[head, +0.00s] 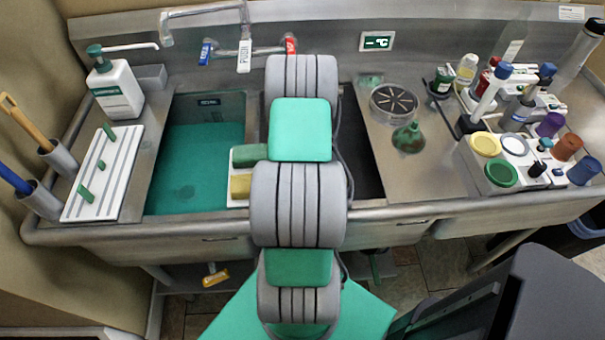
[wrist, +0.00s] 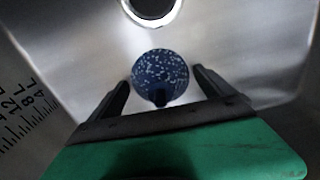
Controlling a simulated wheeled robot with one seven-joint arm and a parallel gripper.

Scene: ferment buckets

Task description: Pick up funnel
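A dark green funnel (head: 408,137) stands on the steel counter right of the sink in the head view, wide end down and spout up. It does not show clearly in the wrist view. My arm reaches over the sink and hides my gripper in the head view. In the wrist view my gripper (wrist: 161,78) is open, its two dark fingers apart. A round blue, white-speckled thing (wrist: 160,70) with a dark stub appears between the fingertips, with gaps at both sides. I cannot tell how far beyond the fingers it is.
A rack with colored caps (head: 502,165) and bottles stands to the right. The left basin (head: 200,150) holds green liquid. Steel walls and a round opening (wrist: 150,8) show around my gripper.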

